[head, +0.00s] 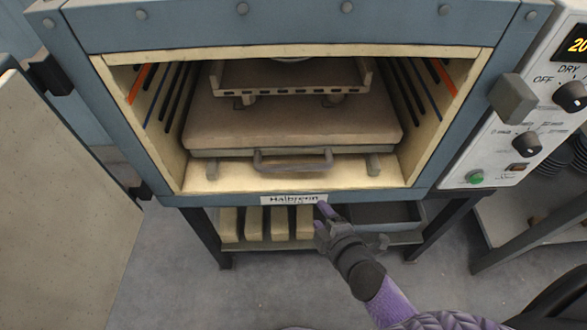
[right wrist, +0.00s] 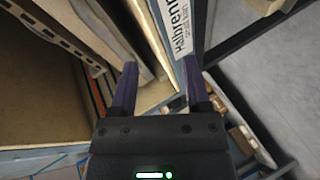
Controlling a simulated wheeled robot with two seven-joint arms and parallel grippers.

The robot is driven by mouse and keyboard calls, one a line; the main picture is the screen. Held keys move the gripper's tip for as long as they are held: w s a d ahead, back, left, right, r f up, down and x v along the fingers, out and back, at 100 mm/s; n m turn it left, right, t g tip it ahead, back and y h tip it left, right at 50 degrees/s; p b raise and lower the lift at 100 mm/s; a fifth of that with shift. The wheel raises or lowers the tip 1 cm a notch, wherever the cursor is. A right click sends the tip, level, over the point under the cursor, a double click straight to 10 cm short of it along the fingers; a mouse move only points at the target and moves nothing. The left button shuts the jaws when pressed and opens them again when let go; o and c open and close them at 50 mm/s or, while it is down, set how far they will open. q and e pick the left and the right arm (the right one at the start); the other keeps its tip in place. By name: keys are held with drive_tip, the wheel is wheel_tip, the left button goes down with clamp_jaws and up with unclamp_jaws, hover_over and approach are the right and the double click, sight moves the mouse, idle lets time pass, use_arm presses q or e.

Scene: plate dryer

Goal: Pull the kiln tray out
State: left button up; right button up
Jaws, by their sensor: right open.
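The kiln tray (head: 292,122) is a flat brownish slab inside the open kiln, with a grey bar handle (head: 293,161) on its front edge. It lies near the kiln floor, below a slotted rack. My right gripper (head: 321,214) is below and in front of the kiln mouth, near the "Halbyenn" label (head: 293,199), apart from the handle. In the right wrist view its two purple fingers (right wrist: 158,88) are spread with nothing held between them. My left gripper is not in either view.
The blue kiln frame (head: 289,29) surrounds the opening. Its door (head: 65,190) stands open at the left. A slotted rack (head: 292,94) sits above the tray. A control panel (head: 530,120) is at the right. Pale bricks (head: 254,224) lie on the shelf under the kiln.

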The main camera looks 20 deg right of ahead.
sight(298, 170)
drive_tip(key=w+r+n+b, duration=0.1)
drive_tip(key=w, duration=0.2)
drive_tip(key=w+a+r+n+t+b, duration=0.1)
drive_tip(key=w, duration=0.3)
drive_tip(key=w+r+t+b, duration=0.1)
drive_tip(key=w, duration=0.3)
drive_tip(key=shift+w+a+n+y, duration=0.2)
drive_tip(key=shift+a+n+y, duration=0.15)
drive_tip(key=shift+n+y, duration=0.05)
drive_tip(key=shift+w, duration=0.25)
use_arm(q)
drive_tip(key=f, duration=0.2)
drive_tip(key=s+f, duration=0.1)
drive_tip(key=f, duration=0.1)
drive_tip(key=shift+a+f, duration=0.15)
use_arm(e)
drive_tip(key=c, duration=0.7)
clamp_jaws()
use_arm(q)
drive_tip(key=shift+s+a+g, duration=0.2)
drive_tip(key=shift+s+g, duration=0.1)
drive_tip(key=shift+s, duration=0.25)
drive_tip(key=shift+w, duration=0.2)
